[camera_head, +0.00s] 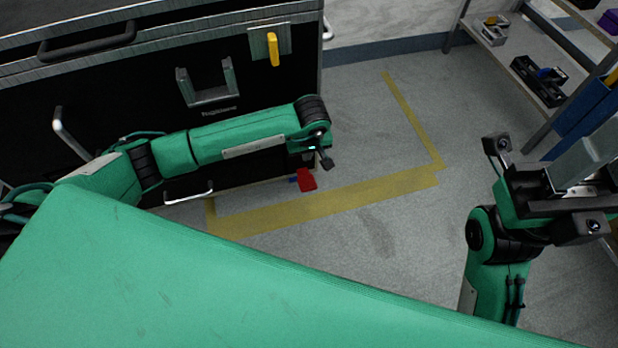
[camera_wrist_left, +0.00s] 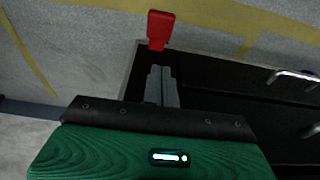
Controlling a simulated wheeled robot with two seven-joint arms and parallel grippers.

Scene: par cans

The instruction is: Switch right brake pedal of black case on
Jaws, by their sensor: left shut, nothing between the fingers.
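The black case (camera_head: 282,85) stands at the left in the head view, and its dark side fills the right of the left wrist view (camera_wrist_left: 220,82). A red brake pedal (camera_head: 307,180) sticks out low at the case's right end. It shows in the left wrist view (camera_wrist_left: 160,28) just beyond my fingertips. My left gripper (camera_head: 326,163) points down above the pedal. In the left wrist view its grey fingers (camera_wrist_left: 160,70) are shut and empty, with a small apparent gap to the pedal. My right gripper (camera_head: 588,160) is at the right, away from the case; its finger opening is unclear.
Yellow tape (camera_head: 340,198) marks the grey floor around the case's corner. A shelf rack (camera_head: 530,60) with tools stands at the upper right. The case has silver handles (camera_head: 188,192) and a yellow latch (camera_head: 273,48). Floor between case and rack is clear.

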